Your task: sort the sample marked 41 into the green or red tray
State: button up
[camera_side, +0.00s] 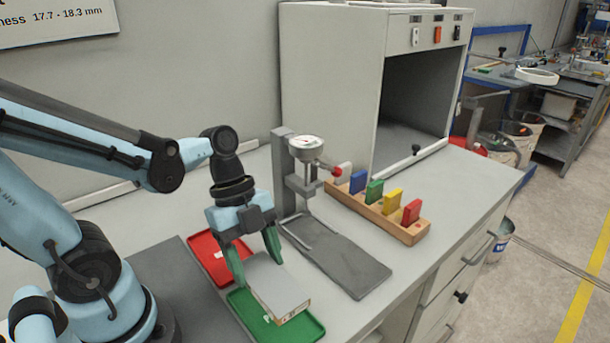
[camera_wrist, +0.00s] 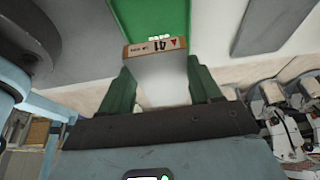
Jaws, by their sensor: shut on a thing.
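The sample (camera_side: 280,289) is a pale grey block with a brown front edge. In the wrist view that edge label (camera_wrist: 155,46) reads 41 with a red triangle, upside down. My gripper (camera_side: 258,272) is shut on the block, with a green finger on each side. The block overlaps the green tray (camera_side: 245,308) in the side view; whether it touches the tray I cannot tell. The green tray also shows beyond the block in the wrist view (camera_wrist: 150,18). The red tray (camera_side: 207,257) lies behind and left of the green one, partly hidden by my gripper.
A dial gauge stand (camera_side: 288,180) with a grey base plate (camera_side: 345,262) stands right of the trays. A wooden rack (camera_side: 412,232) holds several coloured blocks. A large grey cabinet (camera_side: 335,95) stands behind. A wall sign (camera_side: 55,18) shows 17.7 - 18.3 mm.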

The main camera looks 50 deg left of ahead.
jog(key=shift+f, duration=3.1)
jog(key=o, duration=1.2)
jog(key=shift+c, duration=0.2)
jog(key=shift+r, duration=3.5)
